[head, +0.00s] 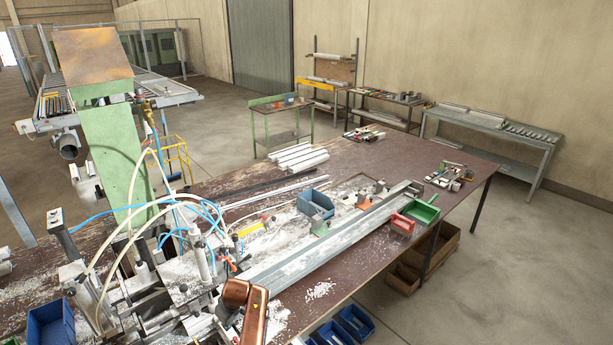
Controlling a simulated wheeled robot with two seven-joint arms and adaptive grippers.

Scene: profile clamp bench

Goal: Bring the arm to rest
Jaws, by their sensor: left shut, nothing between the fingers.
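A copper-coloured part of my own arm shows at the bottom centre of the head view, in front of the near end of the long metal profile (335,238). My left gripper (247,308) is at this bottom edge. It is shut with nothing held, and its fingers are hard to make out. The picture does not show whether it touches the bench. My right gripper is not in view. The clamp machine (160,285) with blue and cream hoses stands at the left, close to the copper-coloured part.
A green column (113,155) rises at the left. Blue bins (355,323) sit below the front edge. The right floor is clear.

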